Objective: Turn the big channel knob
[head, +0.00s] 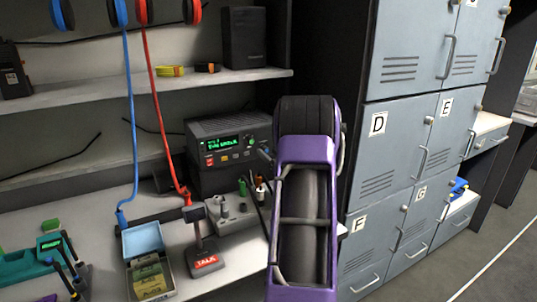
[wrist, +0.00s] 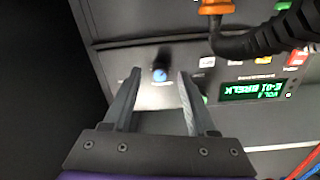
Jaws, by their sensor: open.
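The radio (head: 205,128) is a dark box with a green lit display, on the shelf left of my arm in the head view. In the wrist view its front panel (wrist: 225,60) fills the top, with the display (wrist: 252,91) at right. A dark knob with a blue face (wrist: 160,74) shows on the panel, between the tips of my gripper (wrist: 158,76) as seen from the wrist. My gripper is open, one finger on each side of the knob. Contact cannot be told.
An orange-tipped dark cable (wrist: 240,40) crosses the panel in the wrist view. Below the radio are a grey switch box (head: 232,213), a TALK microphone stand (head: 205,258) and an open blue box (head: 145,240). Red (head: 165,130) and blue cords hang at left. Grey lockers (head: 395,150) stand at right.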

